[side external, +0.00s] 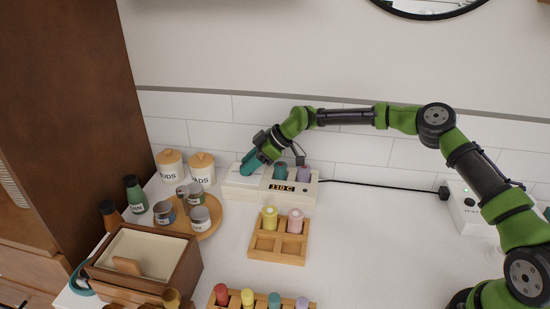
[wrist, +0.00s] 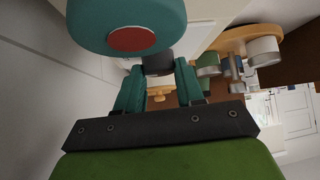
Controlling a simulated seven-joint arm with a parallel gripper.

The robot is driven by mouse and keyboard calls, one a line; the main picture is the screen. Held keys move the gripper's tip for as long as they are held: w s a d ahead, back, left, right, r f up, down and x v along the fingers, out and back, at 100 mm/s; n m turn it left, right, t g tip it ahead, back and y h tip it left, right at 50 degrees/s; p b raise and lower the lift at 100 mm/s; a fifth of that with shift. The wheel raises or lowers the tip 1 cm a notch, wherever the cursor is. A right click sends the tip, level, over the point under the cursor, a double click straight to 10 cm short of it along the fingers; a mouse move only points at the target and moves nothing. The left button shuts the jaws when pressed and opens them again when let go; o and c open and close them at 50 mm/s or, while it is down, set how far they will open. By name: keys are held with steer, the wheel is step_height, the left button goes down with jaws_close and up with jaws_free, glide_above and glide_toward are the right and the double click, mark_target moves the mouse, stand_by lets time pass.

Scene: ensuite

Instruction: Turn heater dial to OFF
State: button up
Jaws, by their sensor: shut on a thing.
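The heater (side external: 300,201) is a long white box at the back of the counter, with a lit display (side external: 282,187) reading about 110 C. My gripper (side external: 249,168) comes down over the heater's left end. In the wrist view, the teal fingers of my gripper (wrist: 158,75) are closed on a dark grey knob, the dial (wrist: 158,62). The fingers hide the dial in the side view, and I cannot read its marks. A teal cartridge (side external: 280,172) and a purple one (side external: 304,174) stand in the heater, just right of my gripper.
A large teal rounded thing with a red face (wrist: 130,28) is close in the wrist view. A wooden rack (side external: 278,252) holds a yellow and a pink cartridge in front. A round tray (side external: 207,222) with several small cups stands left. A black cable runs right; the counter there is mostly clear.

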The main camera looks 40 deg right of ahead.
steer(key=shift+f, duration=0.1)
stand_by(0.3)
steer(key=o, duration=1)
steer(key=shift+o, duration=0.2)
steer(key=v, duration=1.7)
